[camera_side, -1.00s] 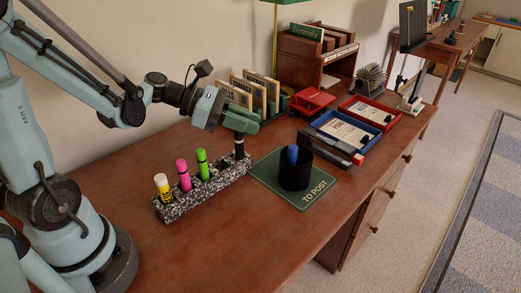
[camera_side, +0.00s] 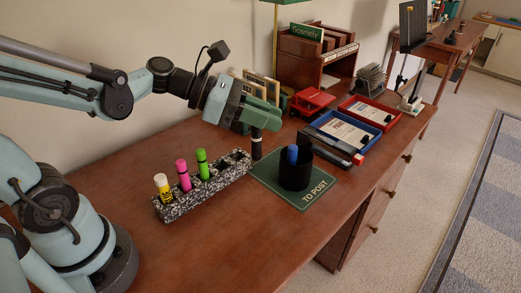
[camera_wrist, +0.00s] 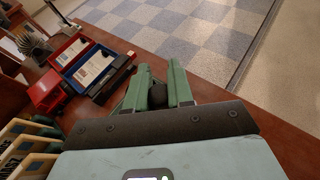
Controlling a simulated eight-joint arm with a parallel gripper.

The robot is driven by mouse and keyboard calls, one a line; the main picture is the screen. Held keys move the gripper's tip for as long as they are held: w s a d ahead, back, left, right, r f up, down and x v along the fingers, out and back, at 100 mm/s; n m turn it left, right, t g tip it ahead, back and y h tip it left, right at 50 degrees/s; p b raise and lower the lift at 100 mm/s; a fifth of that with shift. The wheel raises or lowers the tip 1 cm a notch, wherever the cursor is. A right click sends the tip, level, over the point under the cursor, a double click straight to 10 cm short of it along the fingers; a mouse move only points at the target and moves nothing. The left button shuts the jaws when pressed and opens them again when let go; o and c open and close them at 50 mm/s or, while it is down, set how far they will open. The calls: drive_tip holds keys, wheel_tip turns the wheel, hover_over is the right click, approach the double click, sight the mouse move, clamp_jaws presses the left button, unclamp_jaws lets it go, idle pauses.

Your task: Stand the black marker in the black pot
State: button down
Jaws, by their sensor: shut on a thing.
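My gripper (camera_side: 262,122) is shut on the black marker (camera_side: 257,149), which hangs upright below the fingers, clear of the rack. The marker's dark end (camera_wrist: 158,95) shows between the green fingers in the wrist view. The black pot (camera_side: 294,173) stands on the green TO POST mat (camera_side: 314,196), just right of and nearer the camera than the held marker. A blue marker (camera_side: 292,154) stands in the pot. The pot is not seen in the wrist view.
The speckled rack (camera_side: 205,190) holds yellow (camera_side: 163,187), pink (camera_side: 183,175) and green (camera_side: 203,164) markers; its far holes are empty. A blue tray (camera_side: 342,135), red tray (camera_side: 370,112), red model van (camera_side: 311,101) and letter rack (camera_side: 262,88) stand behind. The front desk is clear.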

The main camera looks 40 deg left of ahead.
drive_tip(key=w+d, duration=0.4)
drive_tip(key=w, duration=0.6)
drive_tip(key=shift+w, duration=0.25)
drive_tip(key=shift+d, duration=0.1)
wheel_tip(320, 180, down, 10)
idle(1.0)
drive_tip(key=shift+f, duration=0.1)
drive_tip(key=c, duration=0.5)
unclamp_jaws()
wheel_tip(320, 180, up, 7)
idle(1.3)
